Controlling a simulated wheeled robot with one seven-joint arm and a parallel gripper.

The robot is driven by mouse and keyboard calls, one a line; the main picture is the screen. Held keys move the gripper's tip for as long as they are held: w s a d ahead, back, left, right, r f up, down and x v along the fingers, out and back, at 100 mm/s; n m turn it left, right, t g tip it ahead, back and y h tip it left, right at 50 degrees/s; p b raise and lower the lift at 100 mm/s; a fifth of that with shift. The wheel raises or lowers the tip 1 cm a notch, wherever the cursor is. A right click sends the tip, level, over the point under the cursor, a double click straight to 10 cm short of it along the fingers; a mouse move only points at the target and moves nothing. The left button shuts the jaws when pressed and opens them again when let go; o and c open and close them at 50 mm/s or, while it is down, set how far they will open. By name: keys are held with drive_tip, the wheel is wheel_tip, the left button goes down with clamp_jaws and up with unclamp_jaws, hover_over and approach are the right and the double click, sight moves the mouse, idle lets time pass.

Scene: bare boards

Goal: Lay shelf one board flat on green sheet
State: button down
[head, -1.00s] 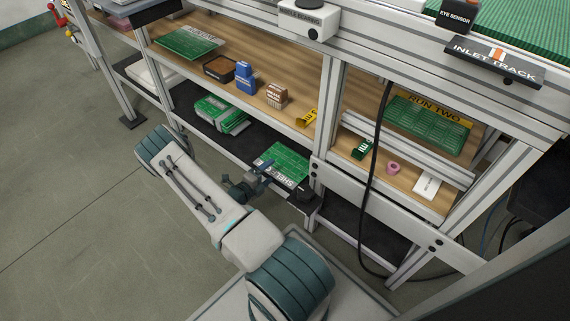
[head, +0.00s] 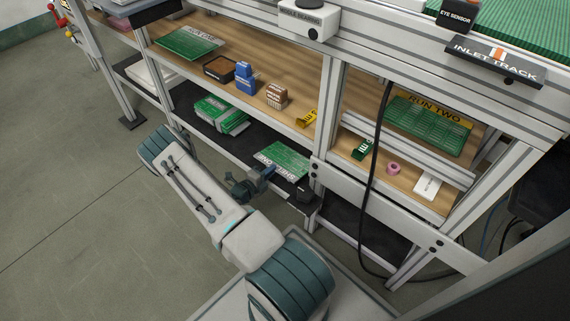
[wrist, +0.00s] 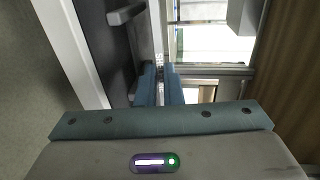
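The shelf one board (head: 287,158) is a green circuit board with a white lettered strip along its near edge. It is over the dark lower shelf in the head view. My gripper (head: 268,173) is at its near left edge, and its fingers appear closed on that edge. In the wrist view the two blue fingers (wrist: 160,84) are close together, with a thin lettered edge between them. On the upper wooden shelf at the left lies a green sheet (head: 199,35) marked RUN ONE, with a green board-like surface. Whether the held board touches the lower shelf is unclear.
A stack of green boards (head: 220,114) lies on the lower shelf to the left. Above are a black tray (head: 219,68), a blue box (head: 243,76) and a brown box (head: 276,95). A frame post (head: 326,120) and hanging black cable (head: 370,170) stand right.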

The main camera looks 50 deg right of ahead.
drive_tip(key=shift+r, duration=0.2)
idle(0.3)
wheel_tip(320, 180, up, 4)
drive_tip(key=p, duration=0.3)
drive_tip(key=shift+f, duration=0.15)
idle(0.3)
drive_tip(key=a+r+p, duration=0.4)
drive_tip(key=a, duration=0.2)
drive_tip(key=shift+s, duration=0.25)
idle(0.4)
